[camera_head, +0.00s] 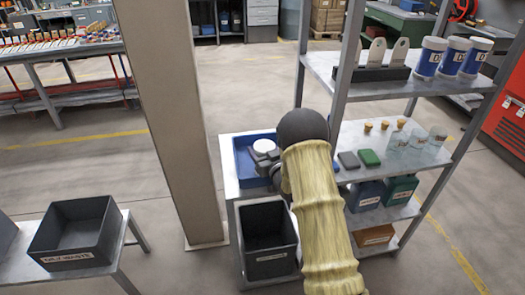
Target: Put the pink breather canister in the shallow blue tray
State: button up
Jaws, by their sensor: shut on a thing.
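The shallow blue tray (243,168) sits on a pale stand right of the tall column. My gripper (263,159) is over the tray, partly hidden by my arm. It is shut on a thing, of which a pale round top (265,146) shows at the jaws. This may be the breather canister, but no pink shows on it. I cannot tell whether the held thing touches the tray floor. The right part of the tray is hidden behind my wrist and arm.
A dark open bin (267,232) stands just in front of the tray. The tall column (178,110) rises close on the left. A shelf rack on the right holds blue-and-white canisters (452,57), a green block (369,158) and jars. Another dark bin (75,235) is at left.

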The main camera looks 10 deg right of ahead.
jog(key=shift+f, duration=0.3)
jog(key=o, duration=1.2)
jog(key=shift+r, duration=0.1)
jog(key=shift+r, duration=0.15)
jog(key=shift+s+d, duration=0.1)
jog(key=shift+s, duration=0.2)
jog(key=b+v, duration=0.2)
jog(key=v, duration=0.9)
jog(key=shift+s, duration=0.25)
